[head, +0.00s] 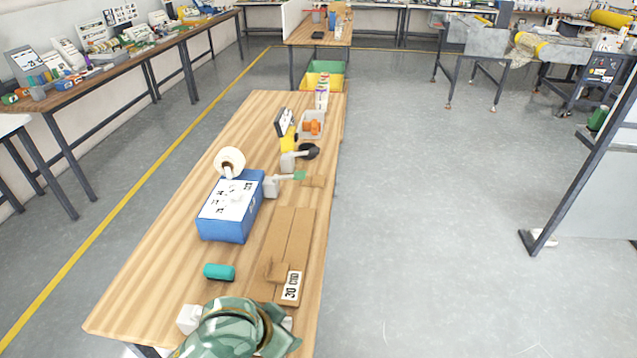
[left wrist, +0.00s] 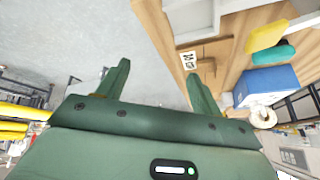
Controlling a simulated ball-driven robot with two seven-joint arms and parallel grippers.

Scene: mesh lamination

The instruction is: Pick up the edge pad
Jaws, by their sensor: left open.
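I cannot tell for certain which item is the edge pad. A long flat cardboard piece (head: 286,235) lies along the table's right side, with a black-and-white label (head: 291,286) at its near end. A small brown block (head: 277,271) sits on it beside the label. A teal cylinder (head: 219,272) lies to the left. My left gripper (left wrist: 158,70) is open in the left wrist view, with nothing between its fingers. The labelled end (left wrist: 188,60) shows beyond the right fingertip. My right gripper is not in view.
A blue box (head: 228,222) with a printed top stands on the wooden table (head: 160,280), with a white roll (head: 229,160) behind it. A yellow block (left wrist: 266,34) shows in the left wrist view. The table's near left part is clear. Open floor lies to the right.

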